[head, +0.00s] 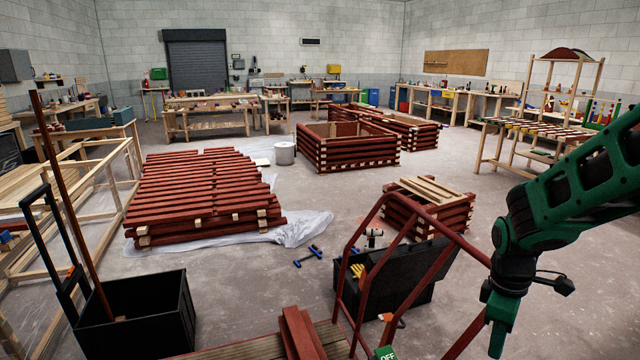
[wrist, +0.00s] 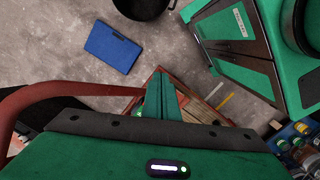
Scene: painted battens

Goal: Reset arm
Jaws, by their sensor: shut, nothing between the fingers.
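My green and black arm reaches in from the right edge of the head view, bent downward at its black wrist joint. My gripper (head: 498,338) hangs at the lower right with its tip pointing down, apart from the red metal rail. In the wrist view the green fingers (wrist: 165,98) are together with nothing between them.
A red tubular rail (head: 368,270) stands left of my gripper, with a black toolbox (head: 410,300) behind it. Stacked red battens (head: 200,195) lie on plastic sheeting. A black bin (head: 140,320) stands at lower left. Blue clamps (head: 308,256) lie on the floor.

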